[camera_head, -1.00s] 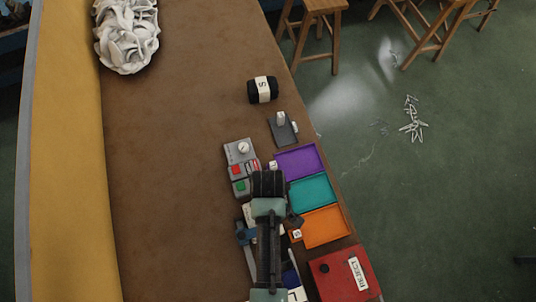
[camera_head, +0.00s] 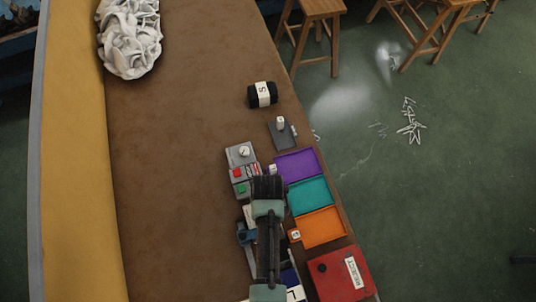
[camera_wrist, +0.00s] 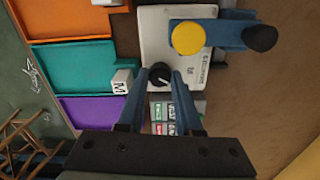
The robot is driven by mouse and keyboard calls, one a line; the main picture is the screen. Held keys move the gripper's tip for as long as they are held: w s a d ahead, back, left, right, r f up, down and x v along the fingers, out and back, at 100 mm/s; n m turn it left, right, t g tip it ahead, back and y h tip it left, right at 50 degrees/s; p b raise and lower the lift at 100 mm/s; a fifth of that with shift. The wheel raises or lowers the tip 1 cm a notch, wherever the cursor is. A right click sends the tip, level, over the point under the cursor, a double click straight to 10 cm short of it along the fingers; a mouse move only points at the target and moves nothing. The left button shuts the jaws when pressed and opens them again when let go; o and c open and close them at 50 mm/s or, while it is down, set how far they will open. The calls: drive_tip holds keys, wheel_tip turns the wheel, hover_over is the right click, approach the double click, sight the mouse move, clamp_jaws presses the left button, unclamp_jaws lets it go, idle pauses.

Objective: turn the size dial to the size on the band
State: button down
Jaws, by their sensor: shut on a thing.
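The size dial is a black round knob (camera_wrist: 160,74) on a pale plate (camera_wrist: 153,38) in the wrist view. My gripper (camera_wrist: 161,80) has its two blue fingers closed around the knob, one on each side. The plate's small lettering is too blurred to read. In the head view my arm covers the dial and the fingertips; only an edge of the plate shows. A black rolled sock (camera_head: 254,97) lies at the table's far right, with a white band (camera_head: 263,94) around it. The mark on the band looks like an S.
Purple (camera_head: 297,166), teal (camera_head: 310,196) and orange (camera_head: 320,228) trays line the right edge, above a red reject box (camera_head: 338,275). A grey control box (camera_head: 241,155) stands left of the purple tray. A blue arm with a yellow disc (camera_wrist: 187,38) is close to the dial.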

drive_tip(key=shift+m+p, duration=0.35)
drive_tip(key=shift+m, duration=0.85)
drive_tip(key=c, duration=0.6)
unclamp_jaws()
wheel_tip(320, 180, up, 13)
drive_tip(key=shift+b, duration=0.35)
drive_tip(key=shift+w, duration=0.1)
